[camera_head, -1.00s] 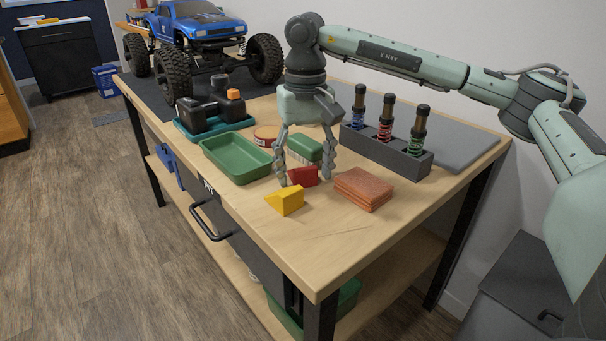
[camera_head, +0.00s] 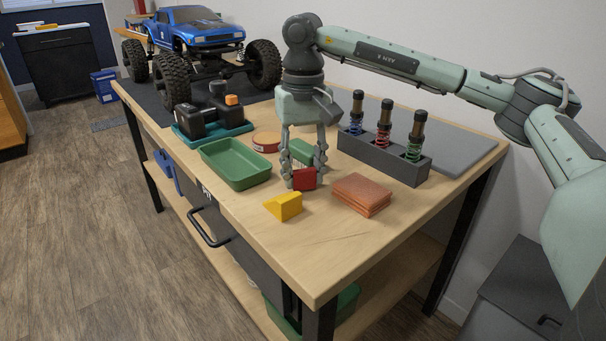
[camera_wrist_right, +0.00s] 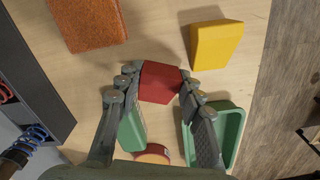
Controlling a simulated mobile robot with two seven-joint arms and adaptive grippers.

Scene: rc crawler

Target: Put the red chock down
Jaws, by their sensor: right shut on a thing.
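The red chock (camera_head: 306,178) is between the fingers of my right gripper (camera_head: 303,181), which is shut on it. It sits low over the wooden bench top, near the yellow chock; I cannot tell whether it touches the wood. In the right wrist view the red chock (camera_wrist_right: 160,82) fills the gap between the two fingertips (camera_wrist_right: 158,86). The yellow chock (camera_head: 285,207) lies on the bench in front of it and also shows in the wrist view (camera_wrist_right: 215,43). My left gripper is not in view.
A green tray (camera_head: 235,181) stands left of the gripper, with a green box (camera_head: 301,150) behind. Orange-brown pads (camera_head: 361,194) and a grey shock holder (camera_head: 383,158) stand to the right. The front bench top is clear. A blue crawler (camera_head: 197,32) stands at the back.

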